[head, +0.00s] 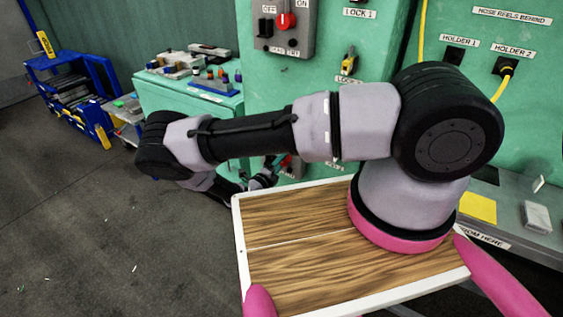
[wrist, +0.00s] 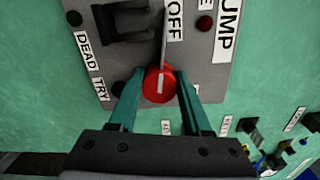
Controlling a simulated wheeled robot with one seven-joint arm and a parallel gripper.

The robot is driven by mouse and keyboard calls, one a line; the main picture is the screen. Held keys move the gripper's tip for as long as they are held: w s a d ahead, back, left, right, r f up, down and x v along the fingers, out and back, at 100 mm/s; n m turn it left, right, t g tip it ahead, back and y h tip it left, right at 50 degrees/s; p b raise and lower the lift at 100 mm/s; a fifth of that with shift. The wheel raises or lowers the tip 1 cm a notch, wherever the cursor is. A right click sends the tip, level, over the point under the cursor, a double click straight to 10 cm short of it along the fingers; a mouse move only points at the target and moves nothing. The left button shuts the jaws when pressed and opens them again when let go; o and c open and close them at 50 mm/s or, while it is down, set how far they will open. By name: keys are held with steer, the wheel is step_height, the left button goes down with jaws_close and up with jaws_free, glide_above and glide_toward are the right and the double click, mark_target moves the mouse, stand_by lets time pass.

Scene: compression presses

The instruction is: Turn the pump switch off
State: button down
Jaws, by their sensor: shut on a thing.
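In the wrist view, the red knob (wrist: 159,86) of the pump switch sits on a grey panel (wrist: 207,62). Its white mark runs up and down in the picture. An OFF label (wrist: 175,20) is above it and a PUMP label (wrist: 228,25) is at the upper right. My gripper (wrist: 159,88) is shut on the knob, one teal finger on each side. In the head view, my gripper (head: 264,181) is low behind my arm, which hides most of it and the panel there; a bit of red shows beside it.
Another grey box (head: 297,38) with a red switch hangs higher on the green wall. A wooden-topped tray (head: 241,237) is in front. Workbenches and a blue rack (head: 62,95) stand at the left. The floor at the left is mostly clear.

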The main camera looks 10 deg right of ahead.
steer(key=shift+a+f+n, duration=0.1)
steer(key=shift+n, duration=0.9)
steer(key=shift+c, duration=1.7)
jaws_free()
steer(key=v, duration=1)
steer(key=shift+s+a, duration=0.2)
steer(key=shift+s, duration=0.1)
